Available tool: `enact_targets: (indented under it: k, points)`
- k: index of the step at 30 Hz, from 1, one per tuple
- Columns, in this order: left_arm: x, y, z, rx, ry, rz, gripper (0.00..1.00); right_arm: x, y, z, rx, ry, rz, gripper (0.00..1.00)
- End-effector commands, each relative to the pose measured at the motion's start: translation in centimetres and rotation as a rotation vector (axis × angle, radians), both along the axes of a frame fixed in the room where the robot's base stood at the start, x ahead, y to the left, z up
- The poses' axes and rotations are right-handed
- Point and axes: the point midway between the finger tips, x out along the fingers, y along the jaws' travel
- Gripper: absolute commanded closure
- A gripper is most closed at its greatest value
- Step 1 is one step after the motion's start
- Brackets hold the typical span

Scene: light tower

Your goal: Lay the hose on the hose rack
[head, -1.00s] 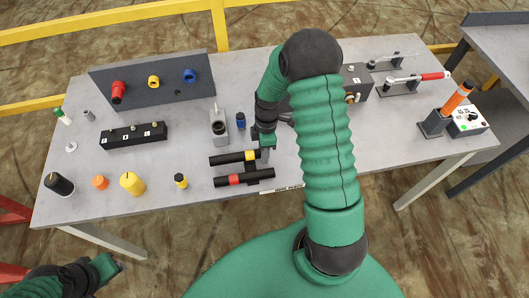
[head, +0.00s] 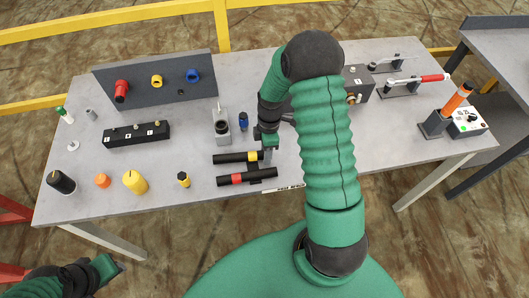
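Two short black hose-like tubes lie on the grey table, one with a yellow band (head: 231,158) and one with a red band (head: 229,180). Which one is the task's hose I cannot tell. A small dark support (head: 254,170) shows between their right ends; a white label strip (head: 290,188) with text too small to read is on the table's front edge. My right gripper (head: 268,148) points down at the right end of the yellow-banded tube. Its fingers are small and partly hidden, so its opening and any contact are unclear. My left gripper (head: 112,268) is low at the left, off the table.
Left of the tubes stand a yellow-and-black piece (head: 183,180), a yellow cylinder (head: 134,182) and a grey block (head: 222,128) with a blue piece (head: 243,121) beside it. A dark panel (head: 135,90) stands behind. My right arm hides the table's middle.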

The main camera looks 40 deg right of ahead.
Motion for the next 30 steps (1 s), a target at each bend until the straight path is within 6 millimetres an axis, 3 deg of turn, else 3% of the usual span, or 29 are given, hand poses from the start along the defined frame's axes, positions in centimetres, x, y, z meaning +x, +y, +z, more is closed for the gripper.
enact_targets:
  k: [1, 5, 15, 21, 30]
  points:
    - [0.0, 0.0, -0.4, 0.000, 0.000, 0.000, 0.64, -1.0, -0.3, -1.0, 0.001, 0.020, -0.008, 0.45]
    - [0.0, 0.0, -0.4, 0.000, 0.000, 0.000, 0.64, -0.8, -0.5, 0.7, -0.002, 0.015, -0.009, 0.45]
    - [0.0, 0.0, -0.2, 0.000, 0.000, 0.000, 0.64, -0.2, -0.1, 11.3, -0.018, -0.007, -0.003, 0.45]
    - [0.0, 0.0, -0.1, 0.000, 0.000, 0.000, 0.64, 0.1, 0.0, 16.1, -0.023, -0.010, -0.002, 0.45]
    - [0.0, 0.0, -0.1, 0.000, 0.000, 0.000, 0.64, 0.1, -0.6, 17.6, -0.016, -0.009, 0.000, 0.45]
